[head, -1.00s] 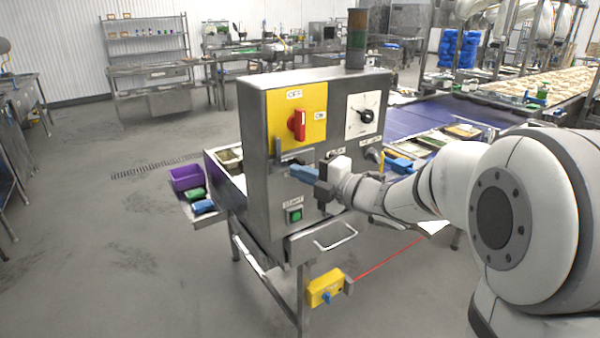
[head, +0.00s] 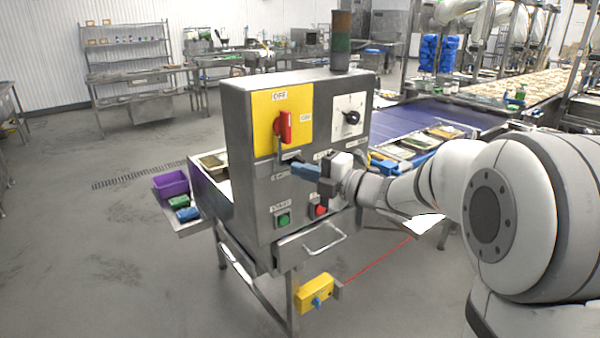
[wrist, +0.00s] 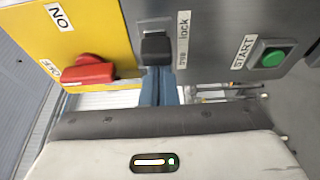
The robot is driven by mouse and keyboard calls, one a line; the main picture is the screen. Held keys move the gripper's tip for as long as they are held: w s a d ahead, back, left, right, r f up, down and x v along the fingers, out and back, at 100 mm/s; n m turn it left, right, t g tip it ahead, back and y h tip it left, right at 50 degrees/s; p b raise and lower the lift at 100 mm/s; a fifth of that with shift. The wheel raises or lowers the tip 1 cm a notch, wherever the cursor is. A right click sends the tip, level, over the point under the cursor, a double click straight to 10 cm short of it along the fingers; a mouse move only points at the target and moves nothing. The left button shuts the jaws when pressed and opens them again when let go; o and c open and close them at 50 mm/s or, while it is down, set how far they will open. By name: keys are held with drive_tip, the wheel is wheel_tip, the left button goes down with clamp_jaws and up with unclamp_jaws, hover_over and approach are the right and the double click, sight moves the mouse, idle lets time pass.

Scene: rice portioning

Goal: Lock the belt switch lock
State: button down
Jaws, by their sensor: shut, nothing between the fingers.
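The belt switch lock (wrist: 155,47) is a black block on a grey plate in the wrist view, beside the labels "lock" and "free". It is small and dark in the head view, below the red switch. The red rotary switch (head: 284,126) sits on a yellow plate (head: 264,139); the wrist view shows its handle (wrist: 88,70) near the OFF label. My gripper (head: 292,168) is shut and empty, its blue fingers at the lock. In the wrist view its fingertips (wrist: 159,72) sit right against or just in front of the block; I cannot tell if they touch.
A green START button (head: 283,220) and a red button (head: 319,210) are lower on the panel. A black dial (head: 351,118) is at upper right. A metal handle (head: 325,240) juts out below. A yellow box (head: 314,293) with a red cord hangs low. Floor at left is clear.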

drive_tip(key=shift+s+a+f+b, duration=0.15)
drive_tip(key=shift+s+a+b, duration=0.15)
drive_tip(key=shift+b, duration=0.2)
drive_tip(key=s+d+b, duration=0.3)
drive_tip(key=s+d, duration=0.3)
drive_tip(key=s, duration=0.1)
drive_tip(key=shift+s, duration=0.15)
